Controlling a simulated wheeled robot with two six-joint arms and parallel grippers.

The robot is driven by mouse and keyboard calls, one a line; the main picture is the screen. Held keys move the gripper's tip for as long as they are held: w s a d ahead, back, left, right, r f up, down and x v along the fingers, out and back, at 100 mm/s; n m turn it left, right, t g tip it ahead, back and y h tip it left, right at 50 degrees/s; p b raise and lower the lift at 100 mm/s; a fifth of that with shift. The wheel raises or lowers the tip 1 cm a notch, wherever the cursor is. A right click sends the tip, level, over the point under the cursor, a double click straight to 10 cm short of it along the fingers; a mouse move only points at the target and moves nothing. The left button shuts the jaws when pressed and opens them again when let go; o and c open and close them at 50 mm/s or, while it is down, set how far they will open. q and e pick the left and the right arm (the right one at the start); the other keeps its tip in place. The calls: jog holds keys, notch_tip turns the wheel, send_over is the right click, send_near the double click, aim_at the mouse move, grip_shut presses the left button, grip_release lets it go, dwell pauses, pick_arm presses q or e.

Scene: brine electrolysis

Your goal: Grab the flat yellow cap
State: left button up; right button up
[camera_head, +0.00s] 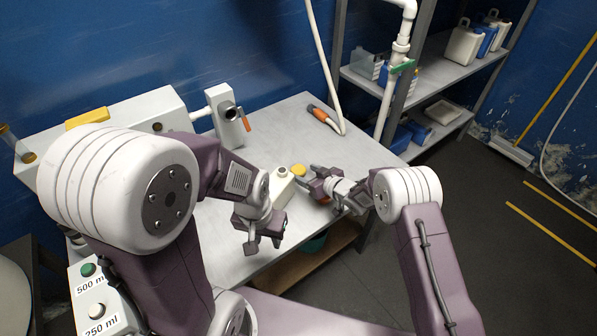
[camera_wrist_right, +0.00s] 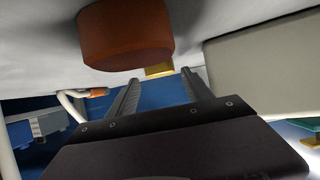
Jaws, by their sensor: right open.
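The flat yellow cap (camera_head: 298,170) lies on the grey table beside the white bottle (camera_head: 283,186). In the right wrist view a small yellow piece, which looks like the cap (camera_wrist_right: 160,71), shows beyond my fingertips, partly hidden by a red-brown round object (camera_wrist_right: 125,38). My right gripper (camera_head: 314,183) is low over the table, just right of the bottle and close to the cap. Its fingers (camera_wrist_right: 163,85) are apart with nothing between them. My left gripper (camera_head: 264,240) is lower in the head view, in front of the bottle, with its fingers apart and empty.
A pale block-like side, probably the bottle (camera_wrist_right: 260,72), is close to my right gripper's fingers. An orange-ended hose (camera_head: 325,117) lies at the table's back. A white apparatus with a yellow top (camera_head: 88,117) stands at the left. Shelves with jugs (camera_head: 463,45) stand at the right.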

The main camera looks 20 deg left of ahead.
aim_at(300, 170)
jog(key=x, duration=0.3)
jog(key=shift+w+a+f, duration=0.1)
jog(key=shift+w+a, duration=0.15)
jog(key=shift+a, duration=0.1)
jog(key=shift+s, duration=0.1)
jog(key=shift+c, duration=1.2)
jog(key=c, duration=0.9)
